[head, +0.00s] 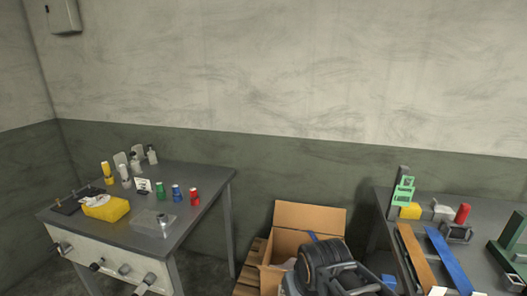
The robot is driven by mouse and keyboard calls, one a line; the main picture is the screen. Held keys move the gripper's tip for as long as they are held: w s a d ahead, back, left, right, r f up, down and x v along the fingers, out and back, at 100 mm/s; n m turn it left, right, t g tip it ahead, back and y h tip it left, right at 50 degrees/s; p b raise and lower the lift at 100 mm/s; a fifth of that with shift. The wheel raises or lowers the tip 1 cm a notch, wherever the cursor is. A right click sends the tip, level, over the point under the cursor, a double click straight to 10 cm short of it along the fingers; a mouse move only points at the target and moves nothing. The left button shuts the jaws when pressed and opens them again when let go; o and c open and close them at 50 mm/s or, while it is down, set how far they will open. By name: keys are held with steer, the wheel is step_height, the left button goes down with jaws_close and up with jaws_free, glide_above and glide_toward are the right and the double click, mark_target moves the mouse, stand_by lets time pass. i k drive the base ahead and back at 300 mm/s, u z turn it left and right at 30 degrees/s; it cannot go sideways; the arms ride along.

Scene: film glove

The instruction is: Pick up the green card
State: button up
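A green, flat, card-like piece with cut-out openings (404,190) stands upright near the back left corner of the right-hand table. It is against or just in front of a grey upright, and a yellow block sits by its foot. I cannot tell for sure that it is the green card. Dark, rounded parts of my own arm show at the bottom centre, well left of and nearer than this piece. The fingers of my gripper cannot be made out.
The right-hand table (388,212) also holds a red cylinder (463,213), a brown strip (415,258) and a blue strip (452,262). An open cardboard box (309,217) stands between the tables. The left table (190,232) bears a yellow box (106,209) and several small canisters.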

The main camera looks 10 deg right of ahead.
mark_target(403, 195)
steer(key=z, duration=1.25)
steer(key=k, duration=0.4)
steer(key=u, duration=1.25)
steer(key=i, duration=1.2)
steer(key=z, duration=0.75)
